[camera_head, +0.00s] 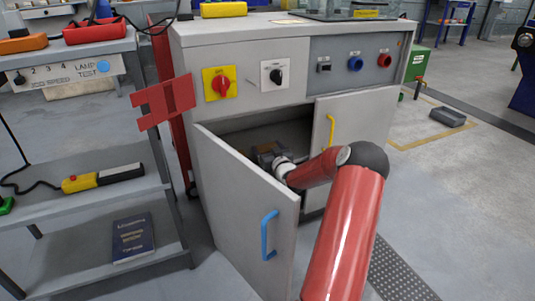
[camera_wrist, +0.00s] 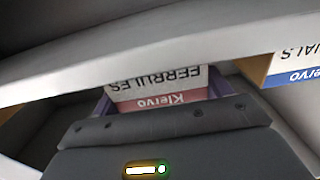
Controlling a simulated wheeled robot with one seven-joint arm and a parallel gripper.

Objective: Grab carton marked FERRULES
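The carton marked FERRULES (camera_wrist: 160,88) is white with a red Klervo band. In the wrist view it appears upside down, straight ahead of my gripper (camera_wrist: 160,103), inside the cabinet. Purple finger parts show close along its left and right sides. I cannot tell whether they touch it or are closed on it, as the dark gripper body hides the near part. In the head view my gripper (camera_head: 266,152) reaches into the open grey cabinet (camera_head: 250,42), between its two doors. The carton cannot be made out clearly there.
A second carton with a blue band (camera_wrist: 296,66) stands to the right in the wrist view. A pale edge (camera_wrist: 150,50) crosses above the FERRULES carton. A shelf rack (camera_head: 90,195) stands left.

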